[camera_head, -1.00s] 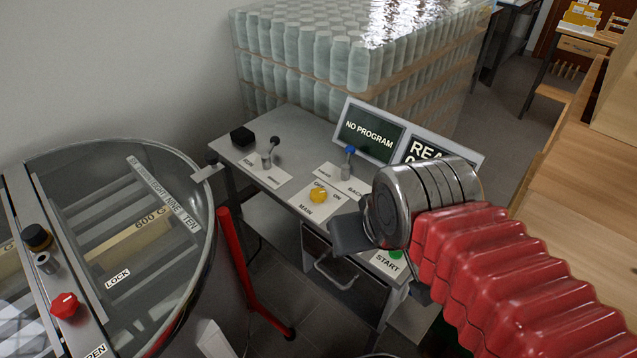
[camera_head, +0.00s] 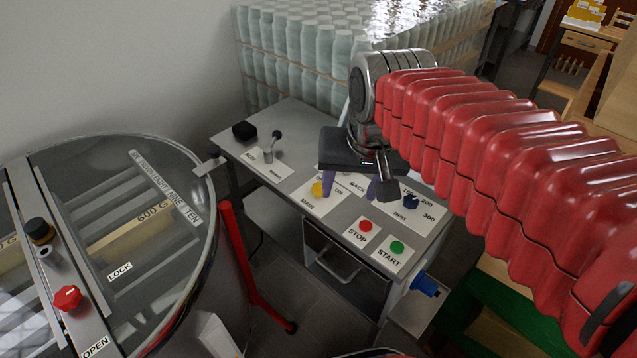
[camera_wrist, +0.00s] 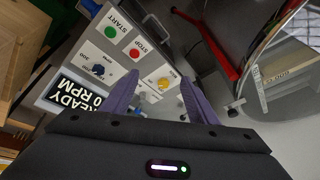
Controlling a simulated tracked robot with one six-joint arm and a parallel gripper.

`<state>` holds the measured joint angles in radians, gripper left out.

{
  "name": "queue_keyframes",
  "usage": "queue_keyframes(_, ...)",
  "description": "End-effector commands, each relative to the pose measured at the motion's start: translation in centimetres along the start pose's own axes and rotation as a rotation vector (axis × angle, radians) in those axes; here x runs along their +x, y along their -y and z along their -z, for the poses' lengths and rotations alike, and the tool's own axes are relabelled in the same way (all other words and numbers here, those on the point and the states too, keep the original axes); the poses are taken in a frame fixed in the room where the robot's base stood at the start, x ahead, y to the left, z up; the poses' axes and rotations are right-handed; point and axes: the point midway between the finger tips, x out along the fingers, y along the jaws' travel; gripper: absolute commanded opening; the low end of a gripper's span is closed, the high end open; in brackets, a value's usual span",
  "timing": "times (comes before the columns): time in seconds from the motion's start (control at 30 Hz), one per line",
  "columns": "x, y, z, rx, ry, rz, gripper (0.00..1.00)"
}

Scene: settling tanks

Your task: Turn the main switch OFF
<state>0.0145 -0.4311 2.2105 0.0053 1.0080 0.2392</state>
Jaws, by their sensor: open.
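The main switch is a yellow knob (camera_head: 317,189) on a white plate marked MAIN, on the grey control desk (camera_head: 236,165). ON shows beside it; the OFF label is hidden now. I cannot tell which way the knob points. My gripper (camera_head: 349,192) is open and empty above the desk, one purple finger close to the knob's right side in the head view. In the wrist view the knob (camera_wrist: 164,83) shows between the tips of the two purple fingers, nearer the right one. I cannot tell whether a finger touches it.
A red STOP button (camera_head: 365,226), a green START button (camera_head: 397,248) and a blue RPM knob (camera_head: 411,202) are near. A black-topped lever (camera_head: 275,142) stands at the left. A glass-lidded round tank (camera_head: 120,240) is left of the desk, with a red leg between.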

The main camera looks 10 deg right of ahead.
Motion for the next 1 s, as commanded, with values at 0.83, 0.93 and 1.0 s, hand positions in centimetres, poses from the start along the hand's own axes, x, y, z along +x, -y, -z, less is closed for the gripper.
queue_keyframes(0.83,7.3,3.5,13.0,0.414,0.208,-0.104,0.54)
queue_keyframes(0.93,8.7,3.8,14.2,0.463,0.230,-0.122,0.54)
queue_keyframes(1.0,9.8,4.0,15.1,0.497,0.244,-0.135,0.54)
